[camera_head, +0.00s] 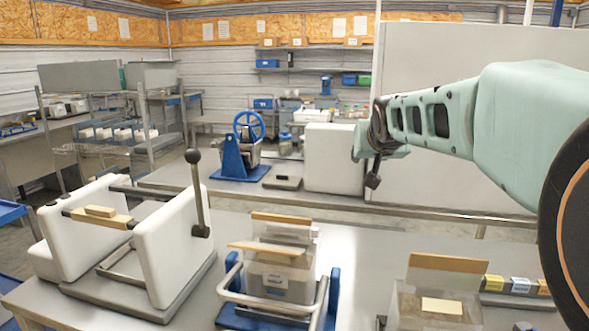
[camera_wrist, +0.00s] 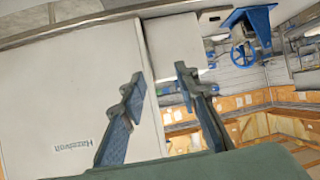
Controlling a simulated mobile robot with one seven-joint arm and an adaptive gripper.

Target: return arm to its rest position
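My arm (camera_head: 500,115) reaches in from the right edge of the head view, raised above the benches. My gripper (camera_head: 368,170) is at its far end, in front of the white panel's left edge and above the bench. In the wrist view the two fingers stand apart with nothing between them, so my gripper (camera_wrist: 160,82) is open and empty. Part of the gripper in the head view is small and seen edge-on.
Below stand a white machine with a black lever (camera_head: 198,220), a clear hopper in a blue frame (camera_head: 280,275) and another clear box with a wooden lid (camera_head: 445,265). A large white panel (camera_head: 460,60) stands behind my arm. A blue-wheeled device (camera_head: 240,165) stands farther back.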

